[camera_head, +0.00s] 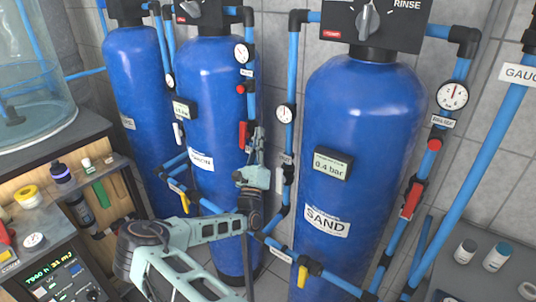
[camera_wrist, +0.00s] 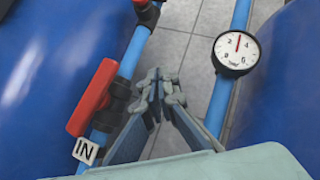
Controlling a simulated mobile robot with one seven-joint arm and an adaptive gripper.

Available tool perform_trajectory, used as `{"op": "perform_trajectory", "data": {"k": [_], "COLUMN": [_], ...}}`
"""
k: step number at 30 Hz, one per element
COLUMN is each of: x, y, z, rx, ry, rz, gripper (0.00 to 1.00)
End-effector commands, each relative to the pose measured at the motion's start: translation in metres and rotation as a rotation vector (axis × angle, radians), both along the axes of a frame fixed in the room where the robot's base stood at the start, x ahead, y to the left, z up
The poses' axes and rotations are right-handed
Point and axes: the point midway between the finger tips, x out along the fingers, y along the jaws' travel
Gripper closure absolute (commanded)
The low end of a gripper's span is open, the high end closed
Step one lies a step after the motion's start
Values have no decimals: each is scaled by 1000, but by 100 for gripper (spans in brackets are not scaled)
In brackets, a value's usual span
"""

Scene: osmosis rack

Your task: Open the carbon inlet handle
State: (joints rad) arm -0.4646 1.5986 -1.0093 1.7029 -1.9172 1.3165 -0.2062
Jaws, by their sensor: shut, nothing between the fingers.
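The carbon inlet handle (camera_head: 243,135) is a red lever on the blue pipe at the right side of the middle blue tank, labelled CARBON (camera_head: 201,161). In the wrist view the red handle (camera_wrist: 93,97) lies alongside the pipe, roughly parallel to it, on a black valve body (camera_wrist: 118,98), above a white IN tag (camera_wrist: 85,151). My gripper (camera_head: 258,138) is just right of the handle in the head view. In the wrist view my gripper (camera_wrist: 160,84) has its fingertips together, empty, right of the valve and apart from the handle.
The SAND tank (camera_head: 358,150) stands to the right, with a pipe and gauge (camera_wrist: 236,53) close to my gripper. A small red fitting (camera_wrist: 147,12) sits farther along the carbon pipe. Tiled floor shows between the pipes. A cluttered shelf (camera_head: 100,172) is at left.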

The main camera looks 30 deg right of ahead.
Motion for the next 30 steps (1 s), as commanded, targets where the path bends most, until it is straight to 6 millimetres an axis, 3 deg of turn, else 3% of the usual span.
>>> {"op": "perform_trajectory", "data": {"k": [9, 15, 30], "x": [-55, -78, -88], "y": [24, 34, 37], "z": [-7, -8, -8], "rx": [-1, -2, -1], "ry": [2, 1, 0], "rz": [-2, -1, -1], "gripper": [100, 100, 100]}}
